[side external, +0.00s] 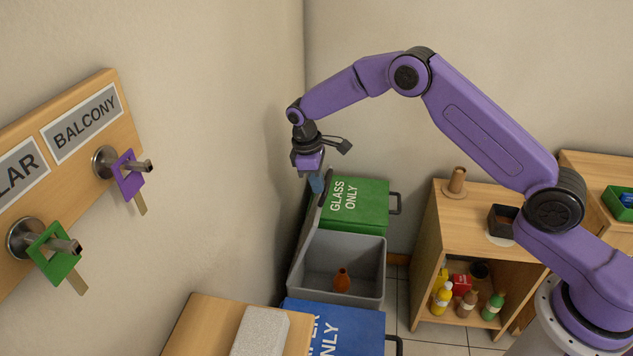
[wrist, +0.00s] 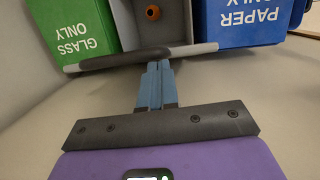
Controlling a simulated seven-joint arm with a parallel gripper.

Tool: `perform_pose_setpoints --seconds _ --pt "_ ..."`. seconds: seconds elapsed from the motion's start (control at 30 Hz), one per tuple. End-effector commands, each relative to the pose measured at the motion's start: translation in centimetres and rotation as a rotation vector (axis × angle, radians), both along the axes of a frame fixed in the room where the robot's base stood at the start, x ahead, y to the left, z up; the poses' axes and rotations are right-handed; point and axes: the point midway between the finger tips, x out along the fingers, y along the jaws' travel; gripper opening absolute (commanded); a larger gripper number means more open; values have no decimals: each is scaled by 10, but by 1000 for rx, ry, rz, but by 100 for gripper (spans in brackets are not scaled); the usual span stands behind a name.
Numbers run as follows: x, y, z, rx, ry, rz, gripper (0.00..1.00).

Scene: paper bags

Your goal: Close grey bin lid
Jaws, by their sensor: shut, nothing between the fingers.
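The grey bin (side external: 360,250) stands open between the green and blue bins, with a brown bottle (side external: 342,280) inside. Its grey lid (side external: 309,225) is upright on the wall side and seen nearly edge-on. In the wrist view the lid (wrist: 200,49) runs across the picture as a thin strip with a dark handle (wrist: 122,59). My gripper (side external: 316,186) is shut and empty, high by the lid's upper edge. Its blue fingertips (wrist: 158,68) point at the lid from the wall side, beside the handle. I cannot tell whether they touch it.
The closed green GLASS ONLY bin (side external: 358,204) is behind and the blue PAPER ONLY bin (side external: 340,325) in front. The wall is close on the left, with a key board (side external: 70,150). A wooden shelf unit (side external: 470,225) with bottles stands right.

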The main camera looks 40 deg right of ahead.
Motion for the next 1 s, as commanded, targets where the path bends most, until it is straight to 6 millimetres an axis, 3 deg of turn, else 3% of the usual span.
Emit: perform_pose_setpoints --seconds 0.37,1.0 --pt "-17 -18 -8 48 -44 2 0" --pt "-82 -83 -46 87 -86 -3 0"
